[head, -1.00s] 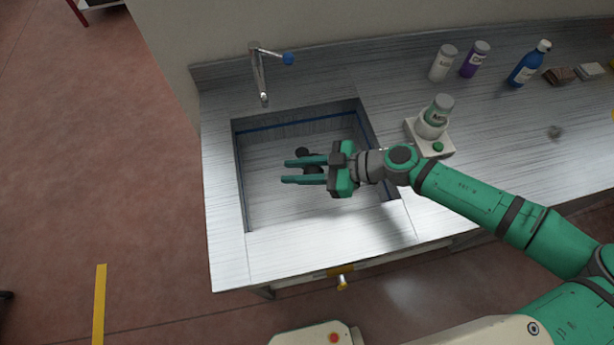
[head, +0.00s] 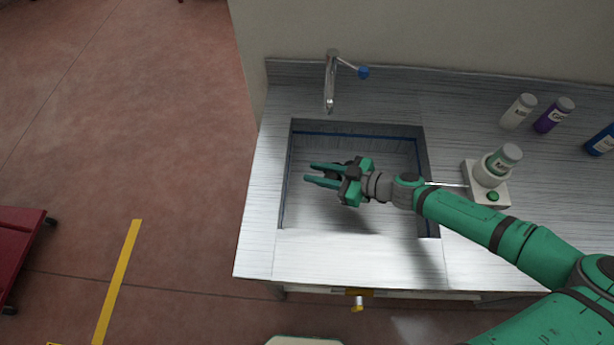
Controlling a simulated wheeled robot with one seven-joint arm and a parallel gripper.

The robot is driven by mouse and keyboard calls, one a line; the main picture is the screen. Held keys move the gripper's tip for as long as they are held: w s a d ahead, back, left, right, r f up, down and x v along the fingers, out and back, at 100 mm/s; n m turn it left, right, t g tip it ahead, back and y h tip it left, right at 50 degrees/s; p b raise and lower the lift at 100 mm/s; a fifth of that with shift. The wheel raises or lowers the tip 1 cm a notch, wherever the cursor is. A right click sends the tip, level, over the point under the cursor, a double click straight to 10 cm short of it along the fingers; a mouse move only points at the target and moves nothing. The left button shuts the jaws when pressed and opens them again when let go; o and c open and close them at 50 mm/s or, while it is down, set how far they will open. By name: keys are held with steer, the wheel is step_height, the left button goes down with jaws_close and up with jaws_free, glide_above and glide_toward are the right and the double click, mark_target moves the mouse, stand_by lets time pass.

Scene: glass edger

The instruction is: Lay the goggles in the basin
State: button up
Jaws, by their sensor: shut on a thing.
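The basin (head: 315,214) is a rectangular metal sink sunk in the counter, with a blue line around its inner wall. My gripper (head: 310,174) is over the left part of the basin, its green fingers pointing left in the picture. It is shut on the goggles (head: 335,171), a small dark shape between and behind the fingers. The fingers and gripper body hide most of the goggles. I cannot tell how high they are above the basin floor. No other object shows in the basin.
A faucet (head: 330,85) with a blue-tipped lever stands behind the basin. A white device (head: 486,193) holding a bottle stands right of it, with several bottles (head: 553,116) further back. The counter strip in front of the basin (head: 340,258) is clear.

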steer(key=w+a+f, duration=0.2)
steer(key=f, duration=0.1)
steer(key=w+a+f, duration=0.1)
steer(key=f, duration=0.1)
steer(key=shift+f, duration=0.1)
steer(key=f, duration=0.3)
steer(key=shift+w+a+f, duration=0.1)
steer(key=shift+w+f, duration=0.1)
steer(key=shift+f, duration=0.1)
steer(key=o, duration=1.1)
steer(key=shift+f, duration=0.1)
steer(key=shift+c, duration=0.2)
steer(key=shift+v, duration=3.8)
